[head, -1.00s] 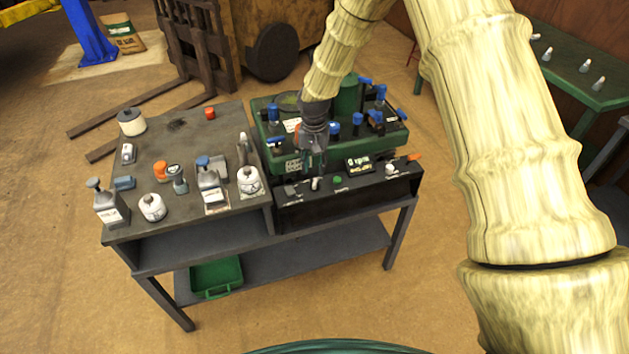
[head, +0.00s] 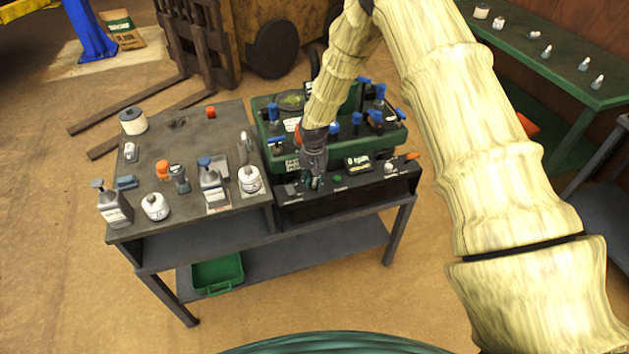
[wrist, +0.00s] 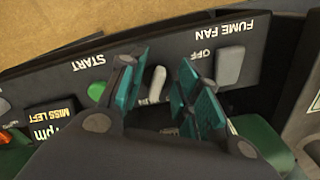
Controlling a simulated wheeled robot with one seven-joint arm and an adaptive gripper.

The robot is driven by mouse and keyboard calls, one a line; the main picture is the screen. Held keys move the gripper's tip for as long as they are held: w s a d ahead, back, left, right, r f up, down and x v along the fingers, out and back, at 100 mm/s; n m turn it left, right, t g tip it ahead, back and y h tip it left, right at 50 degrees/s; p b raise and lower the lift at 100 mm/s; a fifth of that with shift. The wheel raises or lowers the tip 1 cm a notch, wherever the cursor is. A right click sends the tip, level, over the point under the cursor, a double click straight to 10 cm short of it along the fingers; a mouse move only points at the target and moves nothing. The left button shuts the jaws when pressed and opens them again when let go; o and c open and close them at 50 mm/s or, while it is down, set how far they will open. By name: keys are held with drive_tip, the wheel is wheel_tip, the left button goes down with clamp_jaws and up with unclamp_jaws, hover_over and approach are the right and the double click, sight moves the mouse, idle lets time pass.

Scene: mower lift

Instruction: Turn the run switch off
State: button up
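A white toggle lever (wrist: 157,84) stands on the black control panel (wrist: 190,48) in the wrist view, between the fume fan switch and the START button; its own label is hidden. My gripper (wrist: 160,88) is open, one teal finger on each side of the lever, with visible gaps. In the head view my gripper (head: 314,184) points down at the panel's front left part and hides the lever. The green START button (wrist: 97,90) sits beside one finger. A grey switch (wrist: 230,65) marked FUME FAN and OFF is beside the other finger.
A green tray (head: 401,137) with several blue-handled valves stands right behind the panel. A pale knob (head: 389,168) and an orange lever (head: 413,157) are at the panel's right. Bottles crowd the grey bench (head: 190,128) to the left.

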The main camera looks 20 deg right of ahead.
clamp_jaws()
drive_tip(key=shift+n, duration=0.3)
drive_tip(key=n, duration=0.1)
drive_tip(key=n+b, duration=0.1)
drive_tip(key=n, duration=0.1)
drive_tip(key=n+b, duration=0.1)
drive_tip(key=n, duration=0.1)
drive_tip(key=shift+s+d, duration=0.1)
drive_tip(key=shift+d, duration=0.25)
drive_tip(key=n, duration=0.6)
drive_tip(key=shift+d+b, duration=0.35)
drive_tip(key=shift+b, duration=0.05)
drive_tip(key=shift+n, duration=0.3)
unclamp_jaws()
